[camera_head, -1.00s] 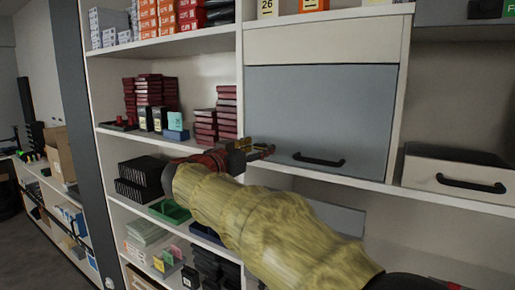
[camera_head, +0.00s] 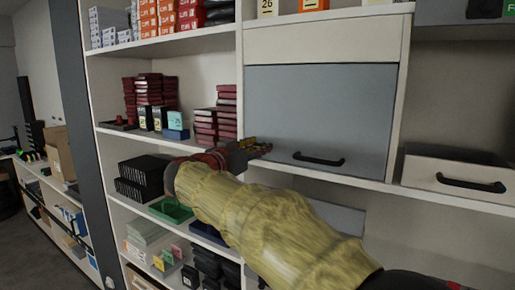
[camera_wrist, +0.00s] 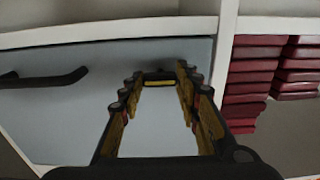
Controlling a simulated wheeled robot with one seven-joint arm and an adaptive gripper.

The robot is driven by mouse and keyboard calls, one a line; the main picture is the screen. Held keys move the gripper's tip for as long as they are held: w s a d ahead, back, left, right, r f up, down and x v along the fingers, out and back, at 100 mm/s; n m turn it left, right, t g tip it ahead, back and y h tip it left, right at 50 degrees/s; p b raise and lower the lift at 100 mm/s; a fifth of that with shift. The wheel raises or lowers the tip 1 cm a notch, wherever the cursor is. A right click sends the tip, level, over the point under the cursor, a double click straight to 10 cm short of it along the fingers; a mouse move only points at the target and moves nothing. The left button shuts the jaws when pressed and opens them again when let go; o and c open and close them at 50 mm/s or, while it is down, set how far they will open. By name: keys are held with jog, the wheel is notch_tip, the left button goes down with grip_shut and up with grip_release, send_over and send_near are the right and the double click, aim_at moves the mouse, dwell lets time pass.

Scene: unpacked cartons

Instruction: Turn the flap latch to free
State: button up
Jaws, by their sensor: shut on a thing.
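The grey-blue flap (camera_head: 320,115) closes a compartment in the shelf unit, with a black bar handle (camera_head: 318,159) near its lower edge. My gripper (camera_head: 258,147) is at the flap's lower left corner. In the wrist view, a small black piece with a yellow strip, seemingly the flap latch (camera_wrist: 160,79), sits between my fingertips (camera_wrist: 160,74) in front of the flap. My gripper is shut on it. The latch's exact angle is hard to tell, and my gripper hides it in the head view.
Dark red boxes (camera_head: 227,113) stand on the shelf just left of the flap. A white drawer (camera_head: 455,180) with a black handle is to the right. Below my arm are shelves with a green tray (camera_head: 171,210) and black boxes (camera_head: 140,177).

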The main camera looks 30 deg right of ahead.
jog(key=shift+c, duration=0.7)
jog(key=shift+n, duration=0.3)
jog(key=shift+c, duration=0.2)
jog(key=n+b, duration=0.3)
jog(key=n, duration=0.4)
jog(key=shift+n+b, duration=0.35)
jog(key=shift+n, duration=0.05)
jog(key=n+p, duration=0.1)
jog(key=n, duration=0.4)
jog(key=shift+n+p, duration=0.75)
jog(key=shift+n, duration=1.55)
jog(key=shift+f, duration=0.1)
jog(key=o, duration=1.2)
